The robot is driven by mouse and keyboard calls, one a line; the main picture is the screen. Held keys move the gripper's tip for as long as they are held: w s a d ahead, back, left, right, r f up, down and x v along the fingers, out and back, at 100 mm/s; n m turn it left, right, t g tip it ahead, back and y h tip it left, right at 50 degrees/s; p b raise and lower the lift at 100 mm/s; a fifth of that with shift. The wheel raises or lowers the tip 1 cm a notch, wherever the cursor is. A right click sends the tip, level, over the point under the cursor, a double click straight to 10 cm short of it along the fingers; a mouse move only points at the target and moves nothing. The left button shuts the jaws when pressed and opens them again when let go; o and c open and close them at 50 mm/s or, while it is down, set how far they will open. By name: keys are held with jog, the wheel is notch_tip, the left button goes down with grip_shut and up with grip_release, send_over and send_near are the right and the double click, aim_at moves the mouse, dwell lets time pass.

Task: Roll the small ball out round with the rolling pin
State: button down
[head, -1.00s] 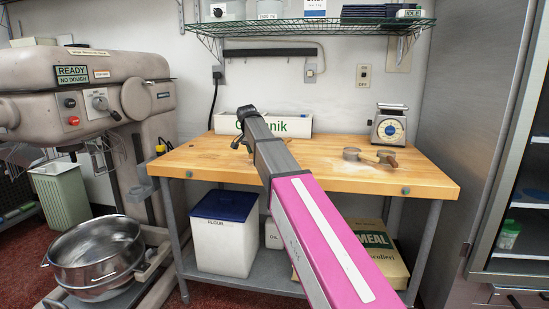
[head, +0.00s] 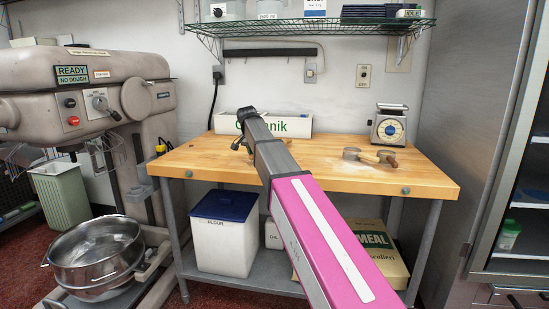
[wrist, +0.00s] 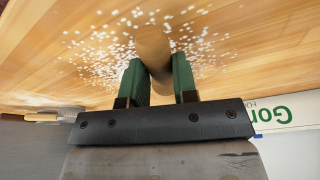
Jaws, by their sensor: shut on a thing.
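My gripper (wrist: 158,85) shows in the wrist view with two green fingers. It is shut on a tan wooden cylinder, which I take as the rolling pin (wrist: 153,42). The pin runs up the wrist picture, over a patch of white flour (wrist: 100,42) on the wooden table. I cannot tell whether it touches the table. I cannot make out the small ball in either view.
The wooden table (head: 215,158) carries a box (head: 290,126) at the back and a scale (head: 389,127) at the back right. A round grey thing (head: 351,153) and a small tool (head: 388,158) lie at the right. The table's front right is clear.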

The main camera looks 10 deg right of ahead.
jog(key=shift+d+f, duration=0.1)
jog(key=shift+s+d, duration=0.2)
dwell(0.5)
jog(key=c, duration=0.8)
grip_release()
jog(key=shift+v, duration=3.15)
